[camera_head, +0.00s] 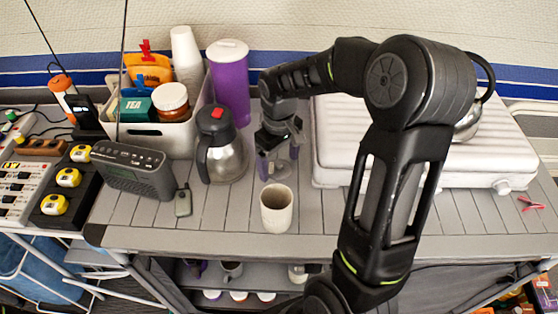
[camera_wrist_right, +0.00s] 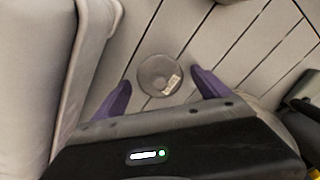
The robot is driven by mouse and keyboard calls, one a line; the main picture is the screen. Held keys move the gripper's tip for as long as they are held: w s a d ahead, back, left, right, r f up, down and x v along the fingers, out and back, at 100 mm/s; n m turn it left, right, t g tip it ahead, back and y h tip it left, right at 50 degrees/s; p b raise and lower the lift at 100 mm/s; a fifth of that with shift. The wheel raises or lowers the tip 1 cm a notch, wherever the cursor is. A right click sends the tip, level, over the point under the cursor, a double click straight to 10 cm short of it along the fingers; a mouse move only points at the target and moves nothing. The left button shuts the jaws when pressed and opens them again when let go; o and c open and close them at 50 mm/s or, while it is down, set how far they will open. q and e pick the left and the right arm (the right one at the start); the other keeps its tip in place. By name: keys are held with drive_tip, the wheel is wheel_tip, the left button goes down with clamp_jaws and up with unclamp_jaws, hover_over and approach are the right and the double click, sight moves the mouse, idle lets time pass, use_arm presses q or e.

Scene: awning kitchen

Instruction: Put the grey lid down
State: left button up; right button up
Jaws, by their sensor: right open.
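The grey lid (camera_wrist_right: 160,75) is a round, flat disc with a small pale label. In the right wrist view it lies on the slatted grey table top (camera_wrist_right: 197,50), between and slightly beyond my right fingertips. My right gripper (camera_head: 278,160) points down at the table between the steel jug and the white stove; it also shows in the right wrist view (camera_wrist_right: 161,82). Its purple fingers are spread, with a visible gap on each side of the lid. In the head view the gripper largely hides the lid. My left gripper is not in view.
A beige cup (camera_head: 277,209) stands just in front of the right gripper. The steel jug (camera_head: 221,147) is to its left, the white stove (camera_head: 330,165) to its right, and a purple tumbler (camera_head: 230,85) behind. A radio (camera_head: 131,172) stands further left.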

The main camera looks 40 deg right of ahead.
sight(279, 163)
wheel_tip(279, 163, up, 12)
drive_tip(key=shift+r, duration=0.2)
idle(0.4)
idle(0.7)
